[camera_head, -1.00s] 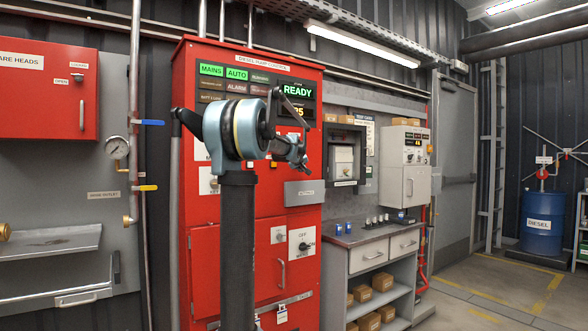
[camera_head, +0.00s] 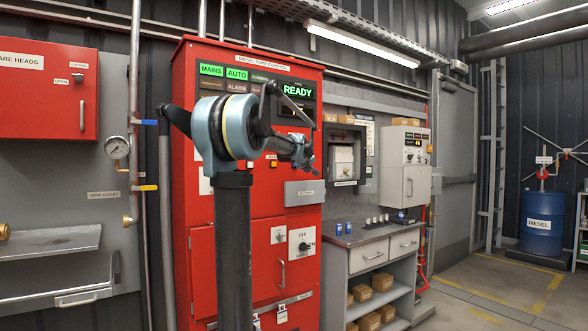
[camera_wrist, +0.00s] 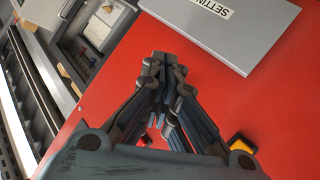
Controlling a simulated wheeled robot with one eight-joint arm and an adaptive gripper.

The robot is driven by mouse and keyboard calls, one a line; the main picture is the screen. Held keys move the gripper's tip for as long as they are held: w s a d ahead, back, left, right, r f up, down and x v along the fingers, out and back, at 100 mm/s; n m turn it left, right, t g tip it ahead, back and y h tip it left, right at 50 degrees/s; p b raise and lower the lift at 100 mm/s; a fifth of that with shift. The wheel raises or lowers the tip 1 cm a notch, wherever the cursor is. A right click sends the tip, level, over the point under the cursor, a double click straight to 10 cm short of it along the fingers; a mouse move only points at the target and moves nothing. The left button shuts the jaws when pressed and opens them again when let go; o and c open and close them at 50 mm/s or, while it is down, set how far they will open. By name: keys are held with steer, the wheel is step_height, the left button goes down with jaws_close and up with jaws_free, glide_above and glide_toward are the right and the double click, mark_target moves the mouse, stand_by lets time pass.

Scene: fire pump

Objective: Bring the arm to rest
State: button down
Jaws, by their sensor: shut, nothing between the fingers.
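My gripper (camera_wrist: 160,75) is shut and empty in the wrist view, its fingertips together in front of the red panel. In the head view my arm stands up in front of the red diesel pump control cabinet (camera_head: 255,205), and my gripper (camera_head: 312,168) points right and slightly down at its end. The cabinet's display (camera_head: 298,91) reads READY, and its MAINS and AUTO lamps (camera_head: 224,71) are green. A grey settings cover (camera_wrist: 228,25) lies close ahead of the fingers, and it also shows in the head view (camera_head: 304,193).
A grey workbench (camera_head: 375,240) with small items on top stands right of the cabinet. A pressure gauge (camera_head: 117,147) and valve levers are on the pipe at left. A blue diesel drum (camera_head: 542,223) is far right. The floor (camera_head: 500,290) at right is clear.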

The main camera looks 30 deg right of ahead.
stand_by(0.6)
steer(key=s+a+f+n+g+y, duration=0.15)
steer(key=s+a+f, duration=0.25)
steer(key=a+f, duration=0.55)
steer(key=s+a+f+y, duration=0.3)
steer(key=a+f, duration=0.1)
steer(key=a, duration=1)
steer(key=s+a+f+g+y, duration=0.1)
steer(key=s+a+f+y, duration=0.25)
steer(key=a+f, duration=0.6)
steer(key=s+a+f+g, duration=0.2)
steer(key=s+a+f, duration=0.4)
steer(key=s, duration=0.3)
steer(key=s+a+f+g, duration=0.2)
steer(key=s+a+f, duration=0.4)
steer(key=s+f, duration=0.3)
steer(key=s+a+f+g+y, duration=0.1)
steer(key=s+a+f+g, duration=0.1)
steer(key=s+a+f, duration=0.4)
steer(key=s+f+n, duration=0.1)
steer(key=s, duration=0.4)
steer(key=shift+a+f+g, duration=0.2)
steer(key=shift+a+g, duration=0.15)
steer(key=shift+a, duration=0.05)
